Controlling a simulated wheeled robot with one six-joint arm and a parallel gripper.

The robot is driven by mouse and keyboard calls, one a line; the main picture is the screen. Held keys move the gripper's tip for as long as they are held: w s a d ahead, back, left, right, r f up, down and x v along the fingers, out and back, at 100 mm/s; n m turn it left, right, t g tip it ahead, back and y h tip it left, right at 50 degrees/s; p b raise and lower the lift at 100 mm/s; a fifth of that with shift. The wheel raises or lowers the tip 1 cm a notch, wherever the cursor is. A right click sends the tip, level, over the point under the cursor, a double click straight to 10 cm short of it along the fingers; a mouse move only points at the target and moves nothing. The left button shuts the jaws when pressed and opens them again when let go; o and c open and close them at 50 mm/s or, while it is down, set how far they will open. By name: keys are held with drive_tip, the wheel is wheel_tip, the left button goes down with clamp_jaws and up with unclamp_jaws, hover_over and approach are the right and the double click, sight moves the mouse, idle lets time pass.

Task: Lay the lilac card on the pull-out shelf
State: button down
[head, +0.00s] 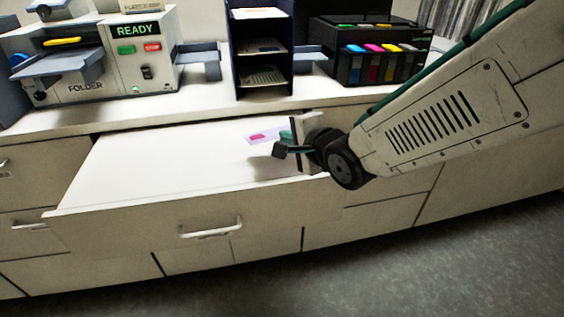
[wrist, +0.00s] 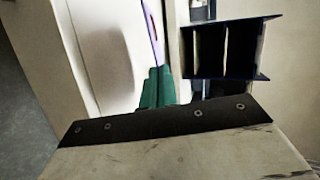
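The lilac card (head: 253,142) with a pink patch is at the far right part of the pull-out shelf (head: 165,165) in the head view. My gripper (head: 286,136) is at the card's right end, with its green fingers closed on it. In the wrist view the card (wrist: 152,30) is a thin lilac strip, seen nearly edge-on, running up from the green fingertips (wrist: 158,76). The card appears held over the white shelf; the gap beneath it is hard to judge. The shelf is pulled out and otherwise bare.
Behind the shelf, the counter holds a folder machine (head: 100,60) with a READY display, a dark upright rack (head: 243,70) and a black printer with coloured cartridges (head: 350,78). Drawers lie below the shelf. The shelf's left and middle are free.

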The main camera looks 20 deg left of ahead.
drive_tip(key=shift+f, duration=3)
drive_tip(key=c, duration=1.9)
unclamp_jaws()
drive_tip(key=v, duration=0.8)
